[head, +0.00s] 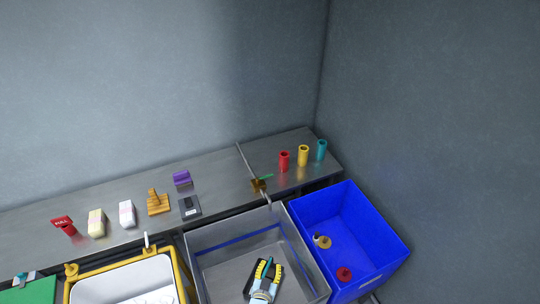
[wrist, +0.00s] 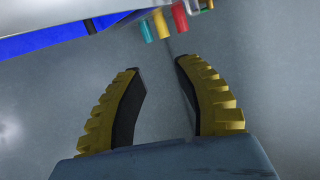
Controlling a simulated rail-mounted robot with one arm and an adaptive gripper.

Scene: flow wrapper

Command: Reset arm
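My gripper (head: 264,272) shows in the head view at the bottom centre, over the grey bin (head: 215,231). In the wrist view my gripper (wrist: 157,75) has its two yellow fingers with dark inner pads spread wide apart. Nothing is between them. The floor or wall behind them is plain grey.
A steel bench (head: 222,184) runs along the wall with red (head: 284,162), yellow (head: 303,155) and teal (head: 321,149) cylinders at its right end. A blue bin (head: 371,240) stands right of the grey bin. A yellow-framed white container (head: 118,283) stands left.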

